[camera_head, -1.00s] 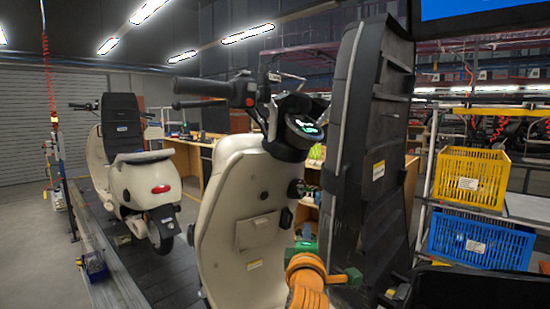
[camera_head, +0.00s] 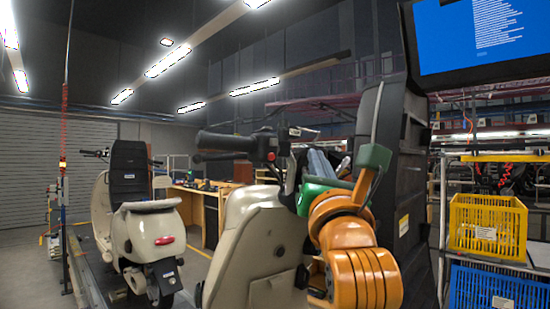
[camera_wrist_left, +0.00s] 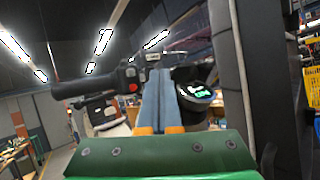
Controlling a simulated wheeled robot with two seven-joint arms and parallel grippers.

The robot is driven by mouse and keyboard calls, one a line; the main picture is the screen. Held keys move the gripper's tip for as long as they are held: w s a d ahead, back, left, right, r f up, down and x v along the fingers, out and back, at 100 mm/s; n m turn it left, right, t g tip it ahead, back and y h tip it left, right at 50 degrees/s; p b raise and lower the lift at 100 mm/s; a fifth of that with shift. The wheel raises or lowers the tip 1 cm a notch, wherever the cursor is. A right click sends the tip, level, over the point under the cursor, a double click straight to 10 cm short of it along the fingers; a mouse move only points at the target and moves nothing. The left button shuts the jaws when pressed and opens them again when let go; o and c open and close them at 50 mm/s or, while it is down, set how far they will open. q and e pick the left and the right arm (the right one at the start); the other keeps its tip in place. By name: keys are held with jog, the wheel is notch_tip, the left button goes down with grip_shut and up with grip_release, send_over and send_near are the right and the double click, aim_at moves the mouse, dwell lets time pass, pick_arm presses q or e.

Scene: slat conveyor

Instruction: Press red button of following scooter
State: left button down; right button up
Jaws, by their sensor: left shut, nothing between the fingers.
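The near cream scooter (camera_head: 262,245) stands at the centre of the head view, with its black handlebar (camera_head: 228,142). A small red button (camera_head: 271,156) sits on the handlebar's switch housing; it also shows in the left wrist view (camera_wrist_left: 132,87), left of the fingers. My left gripper (camera_head: 318,160) is shut and empty, raised beside the handlebar, to the right of the button and apart from it in the picture. In the wrist view its blue-grey fingers (camera_wrist_left: 160,85) stand together in front of the lit dashboard (camera_wrist_left: 196,92) area. My right gripper is out of view.
A second cream scooter (camera_head: 150,240) stands farther back at left on the conveyor. A tall black panel (camera_head: 405,185) rises right of my left arm. Yellow (camera_head: 487,225) and blue (camera_head: 492,287) crates sit on a rack at right. A blue screen (camera_head: 482,40) hangs at top right.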

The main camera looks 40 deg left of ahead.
aim_at(271, 157)
pick_arm(q)
jog(key=shift+w, duration=0.15)
jog(key=w+a, duration=0.2)
jog(key=a, duration=0.6)
jog(key=shift+a+p, duration=0.25)
jog(key=shift+p, duration=0.15)
jog(key=shift+f, duration=0.1)
dwell(1.4)
jog(key=shift+a, duration=0.1)
jog(key=shift+a, duration=0.3)
